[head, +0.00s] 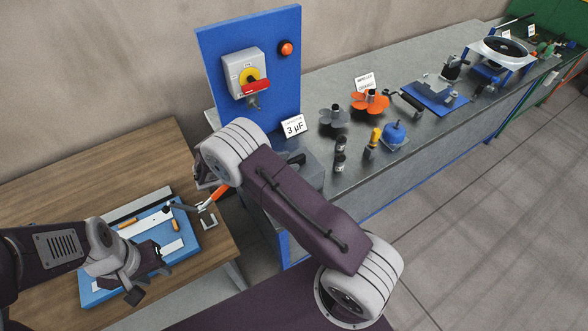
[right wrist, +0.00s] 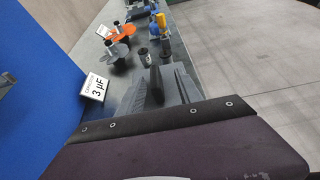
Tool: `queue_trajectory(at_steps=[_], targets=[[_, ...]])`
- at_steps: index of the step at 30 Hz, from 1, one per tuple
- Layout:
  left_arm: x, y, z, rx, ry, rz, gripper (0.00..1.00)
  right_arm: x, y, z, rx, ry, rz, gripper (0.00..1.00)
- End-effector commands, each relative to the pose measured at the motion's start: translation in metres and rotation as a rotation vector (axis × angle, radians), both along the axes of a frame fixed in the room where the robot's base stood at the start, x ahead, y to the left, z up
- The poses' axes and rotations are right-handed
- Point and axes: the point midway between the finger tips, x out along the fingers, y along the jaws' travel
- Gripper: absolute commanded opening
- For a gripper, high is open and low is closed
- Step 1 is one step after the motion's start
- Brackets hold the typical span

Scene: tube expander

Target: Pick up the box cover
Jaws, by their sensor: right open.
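I cannot clearly make out a box cover in either view. In the head view, a grey boxy shape (head: 313,168) shows at the near bench corner, partly hidden by my right arm; I cannot tell whether it is the cover or part of my gripper. In the right wrist view, my right gripper (right wrist: 160,90) has its grey fingers apart over the bench, and a dark upright shape shows between them. In the head view my arm hides most of it. My left gripper (head: 147,273) looks open and empty above the blue board on the wooden table.
The metal bench (head: 400,145) holds a card marked 3 µF (head: 294,127), dark cylinders (head: 340,152), a grey propeller (head: 334,117), and an orange one (head: 370,103). A blue panel (head: 270,60) stands at the bench's end. The wooden table (head: 100,175) carries the blue board (head: 95,293) with tools.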

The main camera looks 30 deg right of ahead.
Motion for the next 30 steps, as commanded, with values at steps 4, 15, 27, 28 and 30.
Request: queue_trajectory(at_steps=[4,15,27,28,30], targets=[[0.000,0.000,0.011,0.000,0.000,0.000,0.36,0.001,-0.023,-0.006,-0.001,0.004,-0.004,0.42],[0.000,0.000,0.031,0.000,-0.001,0.000,0.36,0.011,-0.064,-0.026,0.001,0.002,-0.005,0.42],[0.000,0.000,0.031,0.000,0.000,0.000,0.36,0.012,-0.075,-0.034,0.002,-0.001,-0.002,0.25],[0.000,0.000,0.031,0.000,0.000,0.000,0.36,0.012,-0.075,-0.034,0.002,-0.001,-0.002,0.17],[0.000,0.000,0.031,0.000,0.000,0.000,0.36,0.012,-0.075,-0.034,0.002,-0.001,-0.002,0.00]])
